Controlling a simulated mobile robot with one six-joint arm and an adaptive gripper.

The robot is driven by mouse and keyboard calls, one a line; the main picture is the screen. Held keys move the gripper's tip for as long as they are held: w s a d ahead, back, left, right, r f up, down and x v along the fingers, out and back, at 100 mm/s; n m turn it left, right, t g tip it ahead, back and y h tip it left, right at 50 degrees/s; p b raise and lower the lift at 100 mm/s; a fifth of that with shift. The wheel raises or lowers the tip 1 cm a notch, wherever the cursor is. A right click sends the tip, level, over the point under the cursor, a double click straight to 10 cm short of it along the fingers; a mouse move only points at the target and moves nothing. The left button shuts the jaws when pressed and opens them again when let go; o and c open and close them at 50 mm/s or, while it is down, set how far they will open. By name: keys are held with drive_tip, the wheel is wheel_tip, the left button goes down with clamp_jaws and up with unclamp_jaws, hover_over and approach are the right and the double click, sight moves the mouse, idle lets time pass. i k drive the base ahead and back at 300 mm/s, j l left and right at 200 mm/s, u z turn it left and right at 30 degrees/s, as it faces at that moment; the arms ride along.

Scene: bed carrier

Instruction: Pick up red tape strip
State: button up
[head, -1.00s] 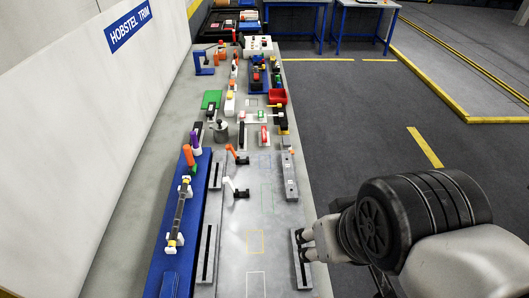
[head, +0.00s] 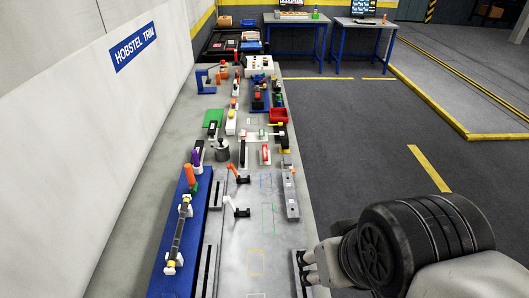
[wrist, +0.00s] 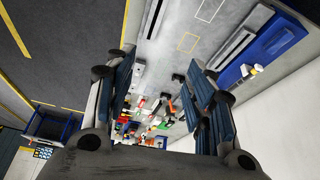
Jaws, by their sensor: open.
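My gripper (head: 304,268) is at the lower right in the head view, over the right edge of the long grey bench. In the wrist view its fingers (wrist: 160,62) are spread wide with nothing between them. A small narrow red piece (head: 265,153) lies on a pale block in the middle of the bench, well beyond my gripper. I cannot tell surely whether it is the red tape strip. In the wrist view the red pieces are small and crowded far off, and I cannot single out the strip.
A red bin (head: 279,115) stands at the bench's right edge. Upright orange-handled (head: 236,169) and white-handled (head: 231,203) clamps stand nearer. A blue rail (head: 166,263) runs along the left. Grey slotted bars lie at the right. Floor right of the bench is open.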

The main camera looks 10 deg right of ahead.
sight(266, 157)
drive_tip(key=i+l+u, duration=0.1)
drive_tip(key=l+u, duration=0.3)
drive_tip(key=l, duration=0.7)
drive_tip(key=l+u, duration=0.45)
drive_tip(key=l, duration=0.6)
drive_tip(key=i+l+u, duration=0.75)
drive_tip(key=i+l, duration=0.15)
drive_tip(key=l, duration=0.15)
drive_tip(key=i+l+u, duration=0.25)
drive_tip(key=l, duration=0.15)
drive_tip(key=i+l+u, duration=0.25)
drive_tip(key=l, duration=0.25)
drive_tip(key=i+l+u, duration=0.1)
drive_tip(key=l, duration=0.1)
